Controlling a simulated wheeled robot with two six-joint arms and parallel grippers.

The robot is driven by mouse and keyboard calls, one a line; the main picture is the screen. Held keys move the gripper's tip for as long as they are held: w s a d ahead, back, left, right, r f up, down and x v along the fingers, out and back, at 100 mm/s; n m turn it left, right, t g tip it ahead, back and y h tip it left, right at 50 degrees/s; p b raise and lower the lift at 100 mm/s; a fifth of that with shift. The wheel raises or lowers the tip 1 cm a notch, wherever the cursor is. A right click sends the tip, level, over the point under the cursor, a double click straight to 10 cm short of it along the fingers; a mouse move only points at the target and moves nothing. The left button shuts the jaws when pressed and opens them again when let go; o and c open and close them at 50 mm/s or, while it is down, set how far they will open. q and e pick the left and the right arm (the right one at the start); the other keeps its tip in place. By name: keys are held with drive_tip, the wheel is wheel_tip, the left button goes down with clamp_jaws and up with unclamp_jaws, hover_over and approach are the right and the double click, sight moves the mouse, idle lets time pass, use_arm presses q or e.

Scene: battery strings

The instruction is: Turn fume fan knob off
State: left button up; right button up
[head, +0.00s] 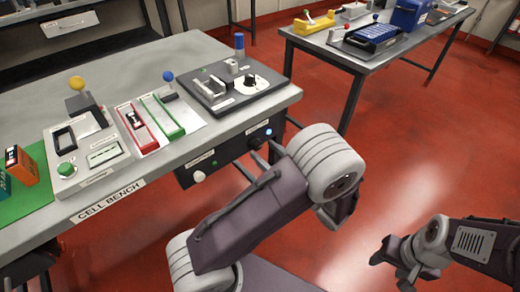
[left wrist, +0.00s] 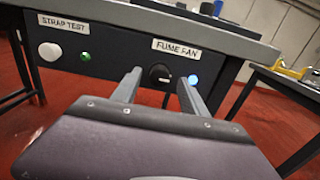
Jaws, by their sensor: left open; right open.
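The fume fan knob (left wrist: 159,74) is a round black knob on the dark panel (left wrist: 110,58) under the bench, below the FUME FAN label (left wrist: 176,47). A blue light (left wrist: 193,80) glows just right of it; this light also shows in the head view (head: 268,132). My left gripper (left wrist: 160,80) is open, its two fingers pointing at the panel with the knob between them in the picture. I cannot tell whether they touch it. In the head view my left gripper (head: 246,160) is at the panel's front. My right gripper (head: 390,270) is open and empty, low over the floor at right.
Left on the same panel are a white STRAP TEST button (left wrist: 50,51) and a green light (left wrist: 86,57). The cell bench (head: 215,135) overhangs the panel and carries several devices. A second table (head: 375,65) stands behind at right, with open red floor between.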

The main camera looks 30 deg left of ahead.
sight(260, 147)
use_arm(q)
drive_tip(key=shift+x, duration=1.5)
clamp_jaws()
drive_tip(key=shift+r+m+p, duration=0.15)
drive_tip(key=shift+m+p, duration=0.15)
drive_tip(key=shift+p, duration=0.1)
drive_tip(key=m+p, duration=0.7)
drive_tip(key=p, duration=0.3)
drive_tip(key=shift+w+d+r+p, duration=0.1)
drive_tip(key=shift+w+p, duration=0.05)
drive_tip(key=shift+p, duration=0.15)
drive_tip(key=m+p, duration=0.2)
drive_tip(key=shift+m, duration=0.4)
drive_tip(key=m+p, duration=0.1)
drive_tip(key=m, duration=0.1)
drive_tip(key=shift+w+f+m+p, duration=0.1)
drive_tip(key=shift+f+m+p, duration=0.2)
drive_tip(key=shift+m+p, duration=0.1)
drive_tip(key=m, duration=0.2)
drive_tip(key=m+p, duration=0.1)
drive_tip(key=m, duration=0.1)
drive_tip(key=shift+f+m+p, duration=0.2)
drive_tip(key=shift+m+p, duration=0.1)
drive_tip(key=shift+m, duration=0.3)
